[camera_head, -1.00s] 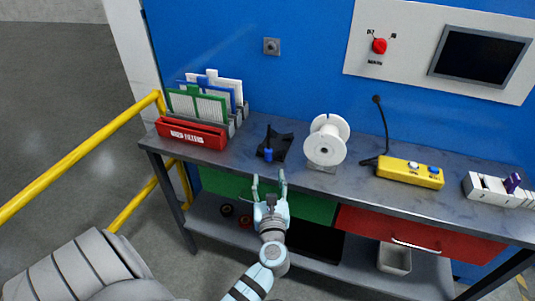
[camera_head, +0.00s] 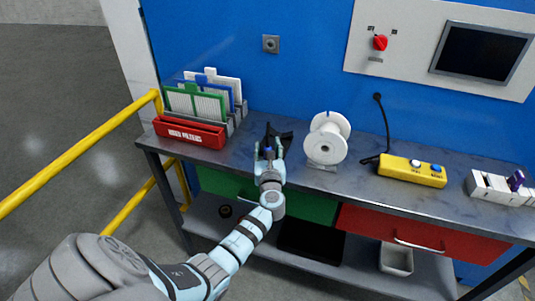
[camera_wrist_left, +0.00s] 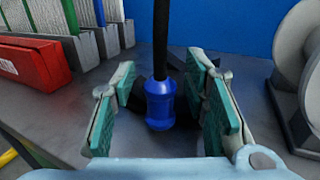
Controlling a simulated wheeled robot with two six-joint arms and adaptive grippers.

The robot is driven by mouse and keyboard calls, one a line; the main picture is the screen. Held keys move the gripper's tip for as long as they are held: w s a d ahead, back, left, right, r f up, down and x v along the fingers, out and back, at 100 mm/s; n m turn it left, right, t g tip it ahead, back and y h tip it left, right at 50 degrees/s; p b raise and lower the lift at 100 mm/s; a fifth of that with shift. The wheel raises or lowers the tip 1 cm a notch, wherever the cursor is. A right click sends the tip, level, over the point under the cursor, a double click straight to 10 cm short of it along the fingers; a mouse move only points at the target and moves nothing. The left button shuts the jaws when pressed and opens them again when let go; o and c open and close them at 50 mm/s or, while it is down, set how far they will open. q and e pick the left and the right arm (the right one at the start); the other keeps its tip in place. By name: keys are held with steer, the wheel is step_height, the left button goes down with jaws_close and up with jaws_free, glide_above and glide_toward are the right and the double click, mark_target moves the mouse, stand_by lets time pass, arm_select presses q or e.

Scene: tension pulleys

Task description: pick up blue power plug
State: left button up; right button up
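The blue power plug (camera_wrist_left: 160,105) hangs at the end of a black cable in the left wrist view, its blue body between the spread fingers. In the head view the plug (camera_head: 268,151) shows as a small blue patch at my left gripper (camera_head: 268,150). My left gripper also shows in the left wrist view (camera_wrist_left: 165,110); its teal pads stand apart on both sides of the plug with gaps, so it is open. The black holder (camera_head: 285,136) behind the plug is mostly hidden by the gripper. My right gripper is not in view.
A red filter box (camera_head: 190,132) with upright filters stands left on the grey bench (camera_head: 230,155). A white spool (camera_head: 326,140) stands close on the right. Farther right are a yellow button box (camera_head: 412,171) and a white block (camera_head: 500,188). A yellow rail (camera_head: 80,155) runs at left.

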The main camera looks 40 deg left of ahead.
arm_select(q)
jaws_close()
steer(key=shift+r, duration=0.1)
